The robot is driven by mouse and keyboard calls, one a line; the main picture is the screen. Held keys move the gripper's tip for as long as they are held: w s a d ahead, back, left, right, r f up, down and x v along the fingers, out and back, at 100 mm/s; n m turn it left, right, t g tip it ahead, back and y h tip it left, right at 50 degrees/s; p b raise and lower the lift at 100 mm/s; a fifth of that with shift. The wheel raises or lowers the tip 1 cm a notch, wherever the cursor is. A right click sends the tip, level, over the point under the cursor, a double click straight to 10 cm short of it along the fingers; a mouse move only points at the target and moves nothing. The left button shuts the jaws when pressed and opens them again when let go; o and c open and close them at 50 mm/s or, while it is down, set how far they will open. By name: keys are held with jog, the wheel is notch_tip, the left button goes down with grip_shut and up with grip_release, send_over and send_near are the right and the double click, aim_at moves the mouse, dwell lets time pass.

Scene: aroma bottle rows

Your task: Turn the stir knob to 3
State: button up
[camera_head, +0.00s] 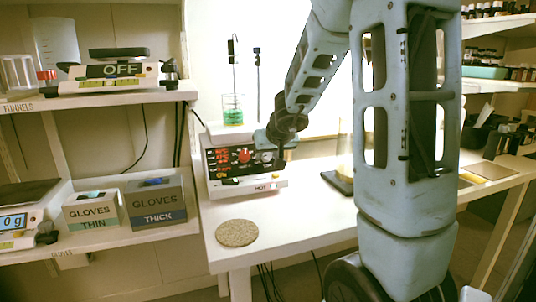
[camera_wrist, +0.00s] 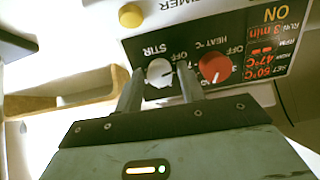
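The stir knob (camera_wrist: 160,72) is a white round knob under the STIR label on the stirrer's dark front panel, seen upside down in the wrist view. OFF is printed beside it; its pointer setting is too small to read. My gripper (camera_wrist: 159,70) has one finger on each side of the knob, with slim gaps showing, so it looks open around it.
The red heat knob (camera_wrist: 214,67) is close beside one finger. A yellow button (camera_wrist: 131,15) is on the white casing. A beaker of green liquid (camera_head: 232,110) stands on the stirrer. A cork mat (camera_head: 236,233) lies in front; bare bench lies right of it.

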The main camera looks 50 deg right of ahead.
jog(key=c, duration=0.6)
jog(key=shift+m, duration=0.4)
jog(key=m+b, duration=0.1)
jog(key=m, duration=0.4)
jog(key=shift+s+f, duration=0.1)
jog(key=shift+f, duration=0.05)
jog(key=m+t+b, duration=0.1)
jog(key=m+b, duration=0.1)
jog(key=m, duration=0.3)
jog(key=shift+y+b, duration=0.3)
jog(key=m+b, duration=0.2)
jog(key=m, duration=0.4)
jog(key=shift+f+m, duration=0.1)
jog(key=shift+m, duration=0.3)
jog(key=m+b, duration=0.1)
jog(key=m, duration=0.4)
jog(key=shift+s+m+t+b, duration=0.1)
jog(key=shift+m+t+b, duration=0.2)
jog(key=shift+t+b, duration=0.1)
